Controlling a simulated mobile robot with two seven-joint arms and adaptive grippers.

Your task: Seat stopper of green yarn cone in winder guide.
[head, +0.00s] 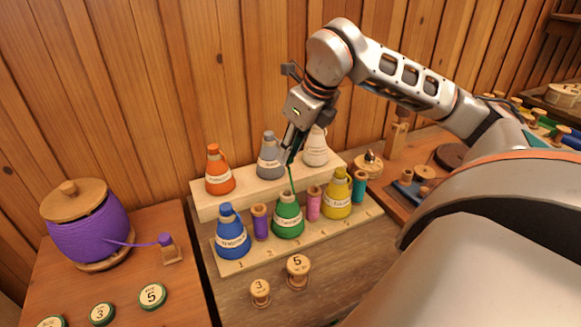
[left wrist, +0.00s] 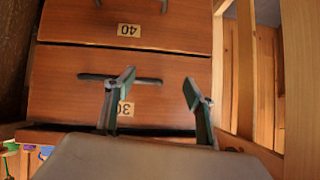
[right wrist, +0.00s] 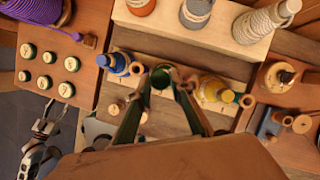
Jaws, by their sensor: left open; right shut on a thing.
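The green yarn cone (head: 288,222) stands in the front row of the wooden rack, its wooden top bare. My right gripper (head: 290,154) is above it, shut on the green stopper; a green strand runs from the stopper down to the cone. In the right wrist view the stopper (right wrist: 161,78) shows between the fingertips. A small wooden guide block (head: 171,252) beside the purple wound drum (head: 86,225) carries a purple stopper; I cannot tell whether it is the winder guide. My left gripper (left wrist: 157,85) is open and empty, facing drawers.
Blue (head: 232,234) and yellow (head: 338,197) cones flank the green one, with small spools between. Orange (head: 219,172), grey and white cones stand on the raised step behind. Two wooden spools (head: 298,272) stand in front. Wooden fittings (head: 412,181) are at right.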

